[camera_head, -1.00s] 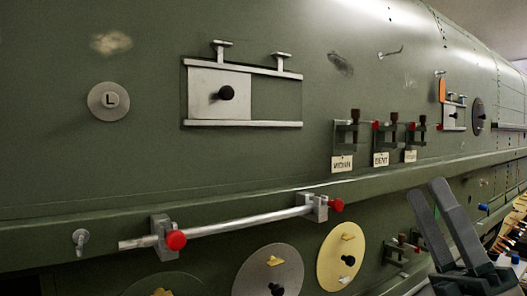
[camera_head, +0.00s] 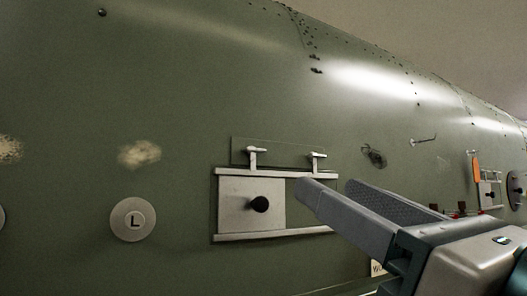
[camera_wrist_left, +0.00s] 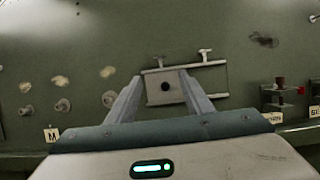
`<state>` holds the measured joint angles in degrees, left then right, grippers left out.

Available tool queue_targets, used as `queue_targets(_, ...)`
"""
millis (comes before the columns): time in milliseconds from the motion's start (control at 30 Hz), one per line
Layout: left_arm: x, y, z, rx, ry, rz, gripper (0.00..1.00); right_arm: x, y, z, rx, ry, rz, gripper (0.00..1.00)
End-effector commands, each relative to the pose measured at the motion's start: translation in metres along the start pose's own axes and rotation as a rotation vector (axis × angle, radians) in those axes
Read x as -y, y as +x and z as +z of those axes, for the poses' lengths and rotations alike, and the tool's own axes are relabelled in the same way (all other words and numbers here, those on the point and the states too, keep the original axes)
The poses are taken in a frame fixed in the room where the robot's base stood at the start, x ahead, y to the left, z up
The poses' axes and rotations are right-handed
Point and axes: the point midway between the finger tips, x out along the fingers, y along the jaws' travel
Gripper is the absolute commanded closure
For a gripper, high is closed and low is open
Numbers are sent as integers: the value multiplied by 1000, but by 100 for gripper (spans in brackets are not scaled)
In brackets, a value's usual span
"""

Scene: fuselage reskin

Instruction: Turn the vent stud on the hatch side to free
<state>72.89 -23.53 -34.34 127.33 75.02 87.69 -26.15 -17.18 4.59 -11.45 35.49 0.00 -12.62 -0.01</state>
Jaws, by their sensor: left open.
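The hatch side is a green curved panel with a framed opening (camera_head: 225,238) and a pale sliding plate (camera_head: 234,190) with a black knob (camera_head: 260,204). Two T-shaped metal studs, a left one (camera_head: 254,157) and a right one (camera_head: 317,160), stand at its upper rail. I cannot tell which stud is the vent stud. My left gripper (camera_head: 325,187) is open and empty, overlapping the opening's right part in the head view. In the left wrist view, the pale plate (camera_wrist_left: 155,93) shows between its fingers, with the studs above and right. Contact is not visible. My right gripper is out of view.
Brackets with dark and red knobs (camera_wrist_left: 279,85) stand to the right, largely hidden by my gripper in the head view. A thin hook (camera_head: 424,140) juts out at upper right.

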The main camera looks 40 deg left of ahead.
Motion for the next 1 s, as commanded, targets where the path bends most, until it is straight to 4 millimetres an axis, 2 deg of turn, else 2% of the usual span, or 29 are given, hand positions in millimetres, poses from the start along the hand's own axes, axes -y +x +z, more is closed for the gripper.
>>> queue_targets(267, 0, 5, 1, 0, 2, 2, 53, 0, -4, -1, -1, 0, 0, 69)
queue_targets(467, 0, 24, 3, 0, 2, 3, 53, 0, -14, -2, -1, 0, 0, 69)
queue_targets(1000, -1, 118, 5, 1, 4, 7, 53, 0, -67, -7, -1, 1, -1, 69)
